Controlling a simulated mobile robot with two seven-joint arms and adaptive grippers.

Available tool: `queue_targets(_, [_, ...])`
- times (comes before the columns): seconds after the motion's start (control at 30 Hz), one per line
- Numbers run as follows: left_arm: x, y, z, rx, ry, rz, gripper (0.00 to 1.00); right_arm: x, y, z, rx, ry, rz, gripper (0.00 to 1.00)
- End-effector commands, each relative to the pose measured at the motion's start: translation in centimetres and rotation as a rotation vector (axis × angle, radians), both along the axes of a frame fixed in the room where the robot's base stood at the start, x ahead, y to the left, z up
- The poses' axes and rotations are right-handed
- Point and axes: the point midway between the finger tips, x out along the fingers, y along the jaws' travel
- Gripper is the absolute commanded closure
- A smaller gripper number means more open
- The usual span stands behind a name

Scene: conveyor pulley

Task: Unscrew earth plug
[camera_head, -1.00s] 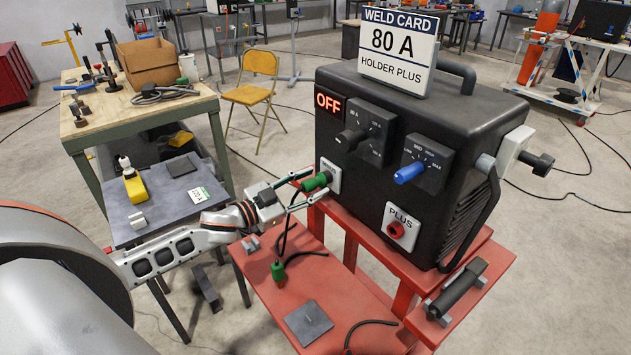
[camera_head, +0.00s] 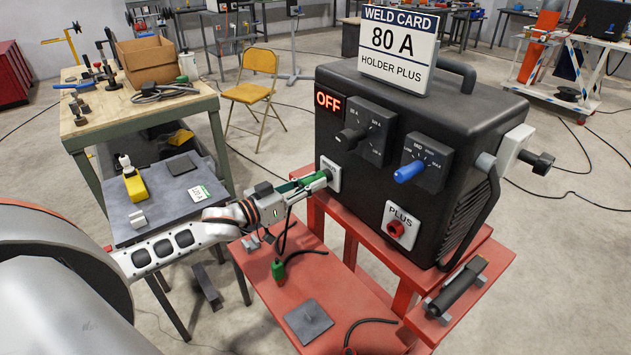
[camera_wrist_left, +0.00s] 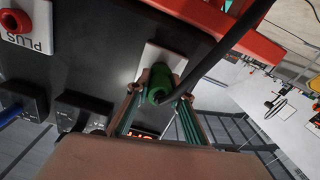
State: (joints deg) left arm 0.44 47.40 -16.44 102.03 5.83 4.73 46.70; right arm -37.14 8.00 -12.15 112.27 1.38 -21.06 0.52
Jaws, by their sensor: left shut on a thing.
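The green earth plug (camera_head: 313,181) sits at the white socket plate (camera_head: 331,174) on the front of the black welding machine (camera_head: 420,140). My left gripper (camera_head: 322,180) is shut on the earth plug, with one finger on each side of it. In the left wrist view the green plug (camera_wrist_left: 160,82) lies between the fingertips against the white plate (camera_wrist_left: 157,58), and its black cable (camera_wrist_left: 215,55) runs off to the upper right. Whether the plug is turned in its socket cannot be told. My right gripper is not in view.
The machine stands on a red cart (camera_head: 270,293). The red PLUS socket (camera_head: 396,229) and a blue knob (camera_head: 410,172) are to the right. The display (camera_head: 328,102) reads OFF.

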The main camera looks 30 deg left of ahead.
Motion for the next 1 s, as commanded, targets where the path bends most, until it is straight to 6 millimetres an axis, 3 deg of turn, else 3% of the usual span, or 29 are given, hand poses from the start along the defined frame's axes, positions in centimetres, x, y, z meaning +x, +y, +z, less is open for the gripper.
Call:
queue_targets(0.23, [0.0, 0.01, 0.04, -0.443, 0.183, -0.001, 1.0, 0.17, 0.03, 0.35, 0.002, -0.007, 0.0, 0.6])
queue_targets(1.0, [-0.57, 0.23, 0.03, -0.423, 0.175, 0.0, 1.0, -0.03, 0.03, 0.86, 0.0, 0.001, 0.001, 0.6])
